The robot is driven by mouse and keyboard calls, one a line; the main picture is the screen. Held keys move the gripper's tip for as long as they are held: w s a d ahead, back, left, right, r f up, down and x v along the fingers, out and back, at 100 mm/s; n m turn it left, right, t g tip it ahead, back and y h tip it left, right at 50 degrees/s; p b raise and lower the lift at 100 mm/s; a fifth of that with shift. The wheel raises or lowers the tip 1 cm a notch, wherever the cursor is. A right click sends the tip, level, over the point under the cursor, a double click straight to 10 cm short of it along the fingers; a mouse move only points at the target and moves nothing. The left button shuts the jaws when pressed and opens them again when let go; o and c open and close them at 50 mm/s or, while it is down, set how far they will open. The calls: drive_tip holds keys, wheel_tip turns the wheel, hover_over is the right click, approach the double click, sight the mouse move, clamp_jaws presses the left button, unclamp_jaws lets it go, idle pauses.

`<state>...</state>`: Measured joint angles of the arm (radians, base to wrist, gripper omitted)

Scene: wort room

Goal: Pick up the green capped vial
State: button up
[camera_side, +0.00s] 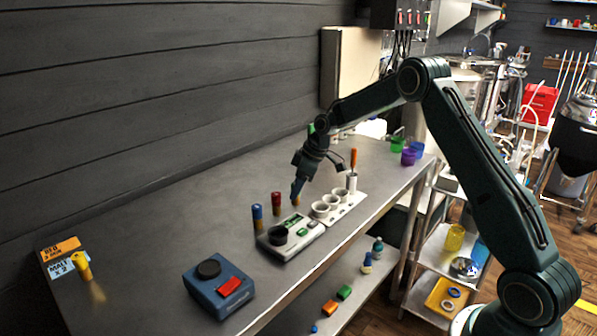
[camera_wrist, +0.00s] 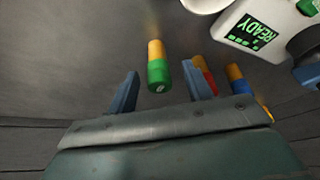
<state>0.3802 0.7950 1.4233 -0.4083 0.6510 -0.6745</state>
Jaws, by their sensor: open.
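The green capped vial (camera_wrist: 159,73) has an orange body and stands on the bench with its cap toward the wrist camera. My gripper (camera_wrist: 160,68) is open, with one blue finger on each side of the vial in the wrist view and a gap visible on both sides. In the side view my gripper (camera_side: 297,188) points down over the vial and hides most of it; a bit of orange shows below the fingers. A red capped vial (camera_side: 276,201) and a blue capped vial (camera_side: 257,216) stand to the left.
A white device with a green READY display (camera_wrist: 257,32) and a black dish sits close by. White cups (camera_side: 321,208) stand in a holder to its right. A blue box with a red button (camera_side: 229,286) is at the front. The left bench surface is mostly clear; a dark wall runs behind.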

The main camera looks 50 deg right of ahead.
sight(293, 204)
drive_tip(key=shift+x, duration=1.55)
drive_tip(key=c, duration=1.1)
